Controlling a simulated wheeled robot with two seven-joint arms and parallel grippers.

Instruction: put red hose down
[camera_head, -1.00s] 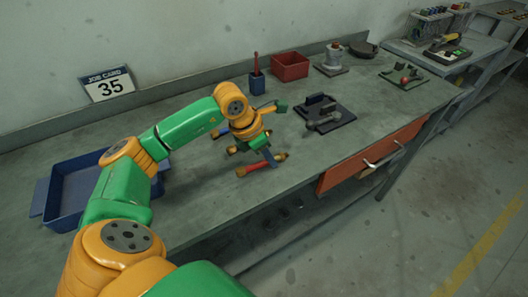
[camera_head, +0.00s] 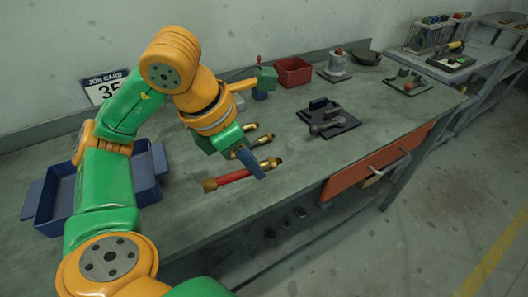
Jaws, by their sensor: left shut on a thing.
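The red hose (camera_head: 234,177) has brass ends and shows near the middle of the head view. My left gripper (camera_head: 250,164) is shut on it near its right-hand end, with a blue finger across the hose. The hose lies about sideways in the picture, its left end nearer to me. It appears to be held above the bench, though the gap is hard to judge. Part of the hose behind the finger is hidden. My right gripper is not in view.
More brass-ended pieces (camera_head: 265,139) show just behind the gripper, partly hidden. A blue tray (camera_head: 150,172) is at the left, partly behind my arm. A dark plate with a valve part (camera_head: 328,121) is to the right, and a red bin (camera_head: 293,72) behind. Bare bench (camera_head: 300,170) lies between.

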